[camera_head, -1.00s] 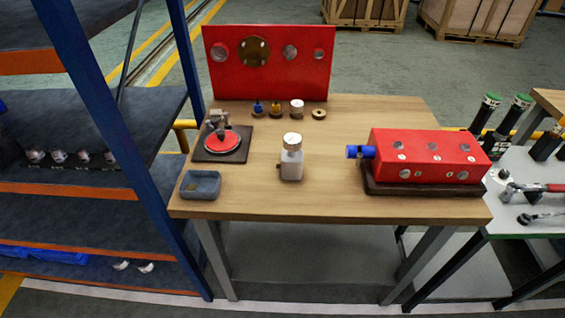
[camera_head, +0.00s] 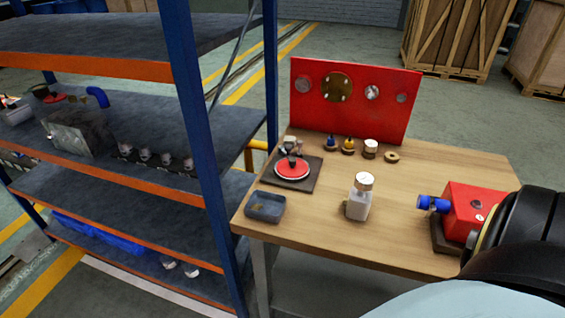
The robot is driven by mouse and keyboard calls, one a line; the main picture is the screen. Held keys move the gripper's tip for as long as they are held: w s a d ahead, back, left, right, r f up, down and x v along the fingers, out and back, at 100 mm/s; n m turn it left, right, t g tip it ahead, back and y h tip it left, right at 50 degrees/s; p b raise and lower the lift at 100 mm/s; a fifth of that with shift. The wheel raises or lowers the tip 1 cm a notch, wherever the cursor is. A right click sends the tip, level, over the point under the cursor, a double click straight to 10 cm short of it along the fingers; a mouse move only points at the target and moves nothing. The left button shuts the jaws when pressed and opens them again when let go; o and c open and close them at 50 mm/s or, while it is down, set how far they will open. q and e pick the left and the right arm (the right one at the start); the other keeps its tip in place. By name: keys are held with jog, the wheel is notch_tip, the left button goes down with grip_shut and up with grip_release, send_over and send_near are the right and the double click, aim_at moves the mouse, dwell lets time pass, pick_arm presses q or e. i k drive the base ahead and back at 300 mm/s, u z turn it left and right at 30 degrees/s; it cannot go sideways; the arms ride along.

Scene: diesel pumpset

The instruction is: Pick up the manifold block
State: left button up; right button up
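I cannot tell for certain which thing is the manifold block. A grey metallic block (camera_head: 80,133) sits on the middle shelf of the rack at left. A red block (camera_head: 470,212) with round ports and a blue fitting (camera_head: 432,204) rests on a dark base at the right of the wooden table (camera_head: 310,237). My own arm, black and pale, covers the red block's right part. Neither of my grippers shows.
The blue-and-orange shelf rack (camera_head: 200,140) stands close left of the table. On the table are a red upright panel (camera_head: 355,112), a grey tray (camera_head: 266,207), a white-capped bottle (camera_head: 360,200), a red disc fixture (camera_head: 292,169) and several small parts. Wooden crates (camera_head: 455,45) stand behind.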

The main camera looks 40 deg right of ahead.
aim_at(358, 202)
jog(key=u, duration=0.7)
jog(key=i, duration=1.05)
jog(key=z, duration=2.75)
